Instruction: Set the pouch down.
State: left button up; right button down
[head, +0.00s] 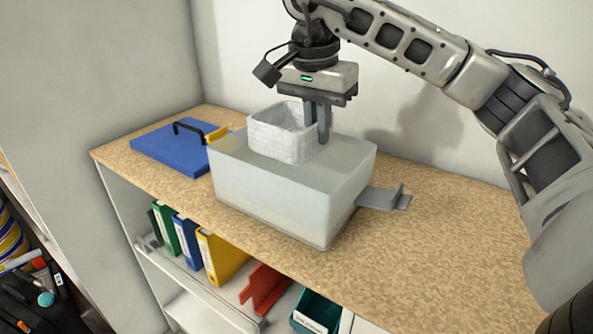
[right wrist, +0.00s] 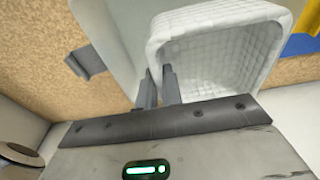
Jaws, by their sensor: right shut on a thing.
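The pouch seems to be the white, quilted, open-topped container (head: 277,137); it also shows in the right wrist view (right wrist: 215,62). My right gripper (head: 317,128) points down and is shut on the pouch's right-hand wall. Its fingers (right wrist: 160,87) show at the wall's edge in the right wrist view. The pouch is upright and looks empty. It is at the top of a translucent pale box (head: 265,200); I cannot tell whether its bottom touches the box. My left gripper is not in view.
The box stands on a speckled tan shelf top (head: 440,235). A blue flat panel with a black handle (head: 170,148) lies left of it. A grey metal bracket (head: 380,199) sits at its right. The top is clear farther right. Binders (head: 218,257) stand below.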

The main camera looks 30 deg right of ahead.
jog(key=f, duration=0.7)
jog(key=shift+s, duration=0.3)
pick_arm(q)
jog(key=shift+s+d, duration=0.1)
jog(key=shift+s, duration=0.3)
pick_arm(e)
jog(key=shift+f, duration=0.2)
jog(key=shift+f, duration=0.15)
jog(key=c, duration=1.6)
grip_release()
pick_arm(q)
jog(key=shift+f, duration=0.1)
pick_arm(e)
jog(key=shift+o, duration=0.2)
